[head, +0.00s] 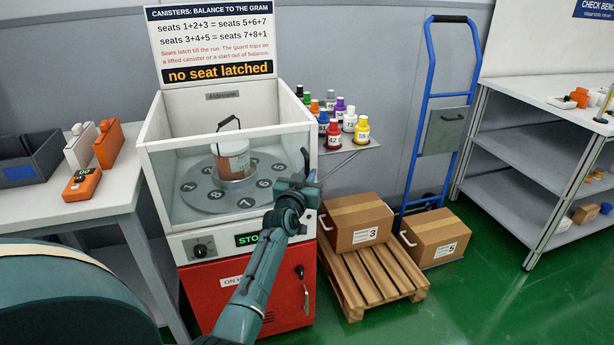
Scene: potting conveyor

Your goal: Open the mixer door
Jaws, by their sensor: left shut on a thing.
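The mixer (232,246) is a white, glass-fronted chamber on a red cabinet. Its clear front door (180,168) looks shut across the chamber, with no gap that I can see. My left gripper (304,174) is at the right edge of this door, shut on what appears to be the door handle, which the fingers mostly hide. Inside, a canister (234,160) with a dark bail handle stands on a round plate (205,199) with numbered seats. A green display below starts with "STO"; my arm covers its end. My right gripper is not in view.
A white table (122,185) with a grey bin and orange devices stands left. Coloured bottles (335,135) sit on a shelf behind right. A pallet (367,285) with a carton (358,222), and a blue hand truck (428,90), stand right. Green floor is clear at front right.

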